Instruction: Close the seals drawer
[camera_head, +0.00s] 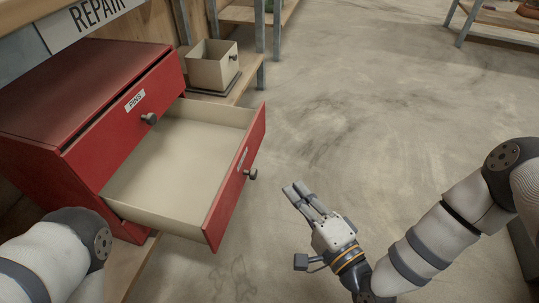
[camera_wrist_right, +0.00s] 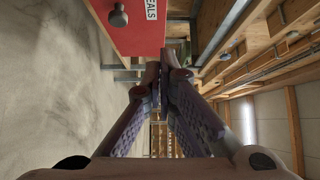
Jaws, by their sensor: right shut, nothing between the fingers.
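The seals drawer (camera_head: 185,160) is the lower drawer of the red cabinet (camera_head: 75,95). It is pulled far out, and its pale inside looks empty. Its red front (camera_head: 238,180) has a dark round knob (camera_head: 250,174). In the right wrist view the red drawer front (camera_wrist_right: 135,30) shows at the top, with its knob (camera_wrist_right: 118,15) and part of a label ending in "EALS". My right gripper (camera_head: 302,192) is shut and empty, to the right of the drawer front and apart from it in the head view. My left arm shows at the lower left, but its gripper is out of view.
The upper drawer labelled PINS (camera_head: 128,110) is closed. A small beige bin with a knob (camera_head: 213,65) stands behind the cabinet on a wooden shelf. A "REPAIR" sign (camera_head: 88,18) hangs above. Bare concrete floor (camera_head: 370,110) lies open to the right.

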